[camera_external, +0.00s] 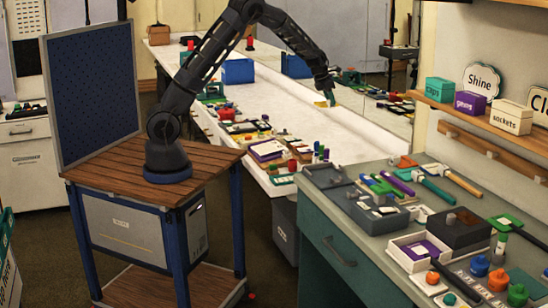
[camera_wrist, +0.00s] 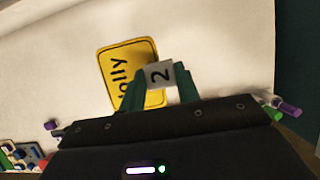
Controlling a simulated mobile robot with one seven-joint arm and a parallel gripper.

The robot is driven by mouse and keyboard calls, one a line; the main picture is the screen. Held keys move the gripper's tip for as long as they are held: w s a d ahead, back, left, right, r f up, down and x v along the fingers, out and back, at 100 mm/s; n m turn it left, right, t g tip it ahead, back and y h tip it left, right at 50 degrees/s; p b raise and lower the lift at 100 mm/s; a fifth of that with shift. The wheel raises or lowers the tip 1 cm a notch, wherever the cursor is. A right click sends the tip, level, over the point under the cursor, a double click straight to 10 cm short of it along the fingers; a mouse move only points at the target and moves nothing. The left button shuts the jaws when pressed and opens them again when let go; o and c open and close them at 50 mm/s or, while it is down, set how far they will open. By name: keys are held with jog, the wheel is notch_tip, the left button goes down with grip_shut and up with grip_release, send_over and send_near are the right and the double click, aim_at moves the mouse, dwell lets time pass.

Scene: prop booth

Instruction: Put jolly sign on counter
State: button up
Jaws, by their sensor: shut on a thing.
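The jolly sign (camera_wrist: 115,70) is a yellow plate with rounded corners and black lettering, seen over the white counter (camera_wrist: 215,45) in the wrist view. My gripper (camera_wrist: 160,82) has its green fingers shut on a grey block (camera_wrist: 158,73) marked "2", which is in front of the sign's right part. I cannot tell whether the block is fixed to the sign. In the external view my gripper (camera_external: 325,92) is low over the far part of the white counter (camera_external: 300,105), with the yellow sign (camera_external: 322,104) just below it. A gap between sign and counter cannot be made out.
Small coloured items (camera_external: 255,128) line the counter's near edge. Blue bins (camera_external: 238,71) stand further back. A grey-topped cabinet (camera_external: 355,258) with tools and trays is at right, below a wooden shelf (camera_external: 470,117) with boxes. The counter's middle strip is clear.

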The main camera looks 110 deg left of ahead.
notch_tip(320, 180, down, 20)
dwell(0.6)
jog(key=o, duration=1)
jog(key=shift+f, duration=0.1)
jog(key=shift+c, duration=0.2)
jog(key=v, duration=1.2)
